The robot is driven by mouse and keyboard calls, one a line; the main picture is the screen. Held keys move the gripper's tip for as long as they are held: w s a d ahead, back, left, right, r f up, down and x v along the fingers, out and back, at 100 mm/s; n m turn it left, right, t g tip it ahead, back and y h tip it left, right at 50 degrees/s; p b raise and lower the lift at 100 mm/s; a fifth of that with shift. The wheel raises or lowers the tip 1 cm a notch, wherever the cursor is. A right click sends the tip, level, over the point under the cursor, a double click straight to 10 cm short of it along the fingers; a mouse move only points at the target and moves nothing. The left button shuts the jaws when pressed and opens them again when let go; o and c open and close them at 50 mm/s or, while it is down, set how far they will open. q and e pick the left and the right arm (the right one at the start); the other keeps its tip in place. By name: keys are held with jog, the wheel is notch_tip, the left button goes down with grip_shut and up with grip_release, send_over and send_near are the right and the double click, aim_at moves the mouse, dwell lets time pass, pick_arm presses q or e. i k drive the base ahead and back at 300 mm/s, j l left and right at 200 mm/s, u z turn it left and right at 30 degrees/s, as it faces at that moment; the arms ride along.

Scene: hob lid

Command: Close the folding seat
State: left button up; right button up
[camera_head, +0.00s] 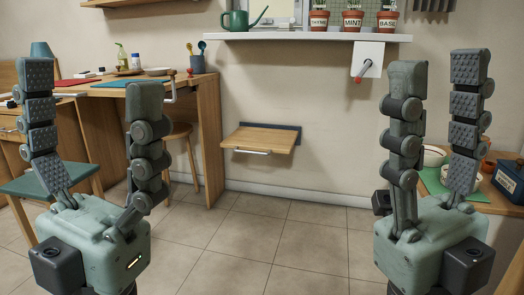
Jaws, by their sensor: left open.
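The folding seat (258,140) is a light wooden board fixed low on the far wall, in the middle of the head view. It is folded down and roughly level, with a dark mount (270,128) at its back and a pale metal handle bar (252,152) along its front edge. My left gripper (88,85) is open and empty, nearer to me and left of the seat. My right gripper (438,85) has its fingers spread apart with nothing between them, nearer to me and right of the seat. Neither touches the seat.
A wooden desk (209,130) with a stool (181,128) under it stands left of the seat. Above is a shelf (300,37) with herb pots, and a white wall box with a crank (368,60). A low table (430,182) stands at right. The tiled floor before the seat is clear.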

aim_at(267, 140)
jog(key=i+l+z, duration=0.1)
jog(key=i+l, duration=0.15)
jog(key=i, duration=0.2)
jog(key=i+l+z, duration=0.1)
jog(key=i, duration=0.35)
jog(key=i+l, duration=0.3)
jog(key=i, duration=0.2)
jog(key=i+l+z, duration=0.15)
jog(key=i, duration=0.3)
